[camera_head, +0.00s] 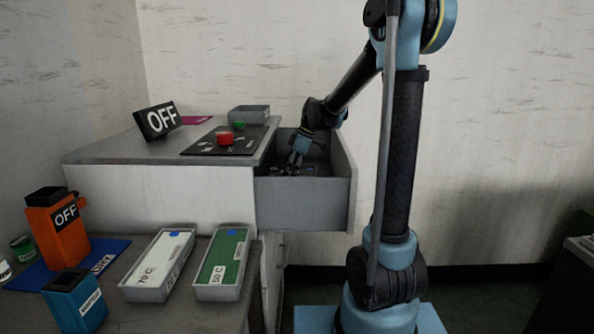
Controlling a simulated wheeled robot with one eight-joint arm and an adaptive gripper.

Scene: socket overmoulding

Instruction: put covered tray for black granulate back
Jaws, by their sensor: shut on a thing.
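My gripper (292,163) reaches down into an open grey drawer (304,204) on the right side of the cabinet. Its fingers are shut on a dark, low thing (311,170) inside the drawer, which fits the covered tray for black granulate. The drawer front and my fingers hide most of it, and I cannot make out a label or its cover. I cannot tell whether it rests on the drawer floor.
The cabinet top holds a grey tray (249,114), a black panel with a red button (225,138) and an OFF sign (157,121). The lower table holds a 70 C tray (143,290), a 50 C tray (218,291), an orange device (60,241) and a blue container (76,302).

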